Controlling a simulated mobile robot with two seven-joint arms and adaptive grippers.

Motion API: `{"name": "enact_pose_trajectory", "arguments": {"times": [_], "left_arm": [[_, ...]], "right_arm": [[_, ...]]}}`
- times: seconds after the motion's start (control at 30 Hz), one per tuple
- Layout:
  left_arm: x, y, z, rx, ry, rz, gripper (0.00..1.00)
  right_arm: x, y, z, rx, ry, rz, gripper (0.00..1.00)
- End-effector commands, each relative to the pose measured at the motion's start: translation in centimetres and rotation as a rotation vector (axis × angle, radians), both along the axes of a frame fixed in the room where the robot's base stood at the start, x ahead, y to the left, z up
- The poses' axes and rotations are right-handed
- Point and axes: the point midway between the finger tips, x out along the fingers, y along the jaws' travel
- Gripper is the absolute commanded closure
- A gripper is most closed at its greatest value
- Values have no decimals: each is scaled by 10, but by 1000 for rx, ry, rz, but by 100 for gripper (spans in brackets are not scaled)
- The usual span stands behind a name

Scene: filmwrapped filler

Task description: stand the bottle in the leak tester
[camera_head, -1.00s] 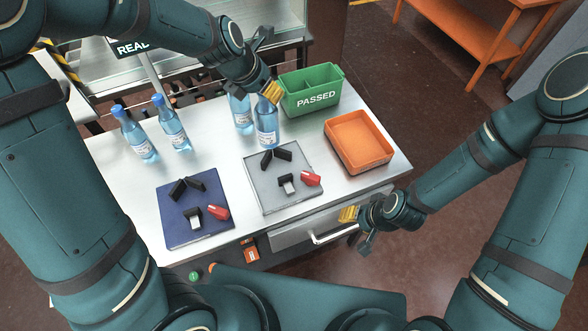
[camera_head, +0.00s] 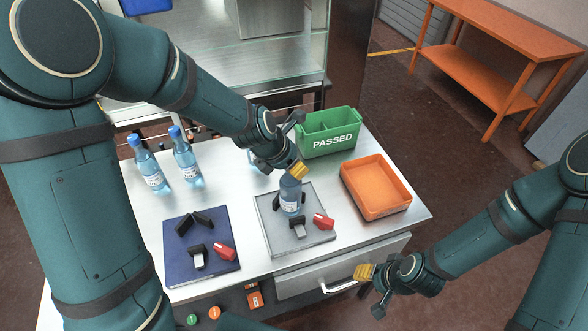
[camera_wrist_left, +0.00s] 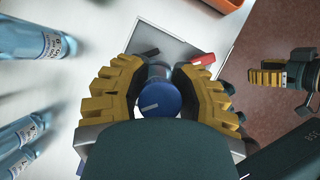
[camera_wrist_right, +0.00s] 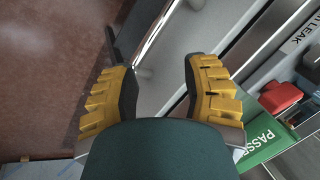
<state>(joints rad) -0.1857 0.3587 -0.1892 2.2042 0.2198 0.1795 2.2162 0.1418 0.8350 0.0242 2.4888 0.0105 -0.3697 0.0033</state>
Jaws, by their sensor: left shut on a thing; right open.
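My left gripper (camera_head: 295,172) is shut on a clear blue bottle (camera_head: 290,195), near its top. The bottle is about upright over the grey plate (camera_head: 268,228), among its black blocks; I cannot tell whether its base touches the plate. In the left wrist view its blue cap (camera_wrist_left: 158,98) sits between the yellow fingers. The grey plate has a red lever (camera_head: 323,221). A similar blue plate (camera_head: 215,272) lies to its left with black blocks and a red lever (camera_head: 224,251). Neither plate shows a readable label here. My right gripper (camera_head: 365,283) is open and empty by the table's front.
Two bottles (camera_head: 150,168) (camera_head: 186,158) stand at the table's back left. Another bottle (camera_head: 254,157) is mostly hidden behind my left gripper. A green bin marked PASSED (camera_head: 332,142) and an orange tray (camera_head: 376,208) are at the right. A drawer handle (camera_head: 340,287) juts out in front.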

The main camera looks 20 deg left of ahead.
Motion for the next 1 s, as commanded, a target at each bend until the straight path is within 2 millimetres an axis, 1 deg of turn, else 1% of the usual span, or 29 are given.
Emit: {"name": "enact_pose_trajectory", "arguments": {"times": [0.07, 0.33, 0.47, 0.5, 0.57, 0.6, 0.87, 1.0], "left_arm": [[0, 0, -5, -1, 0, 1, 100], [0, 0, -5, 0, -2, 0, 100], [0, 0, -9, -1, -2, 0, 100], [0, 0, -9, -1, -1, 0, 63], [0, 0, -9, -1, -1, 0, 42], [0, 0, -8, -1, -1, 0, 37], [0, 0, -8, -1, -1, 0, 37], [-1, 1, -1, 0, -2, 0, 37]], "right_arm": [[0, 0, -3, -1, 0, 0, 53], [0, 0, -2, -1, 0, 0, 53], [0, 0, -5, -1, 0, 0, 53], [0, 0, -5, -1, 0, 0, 53], [0, 0, -5, -1, 0, 0, 53], [0, 0, -4, -1, 0, 0, 53], [0, 0, -4, -1, 0, 0, 53], [0, 0, 0, 0, 0, 0, 53]]}}
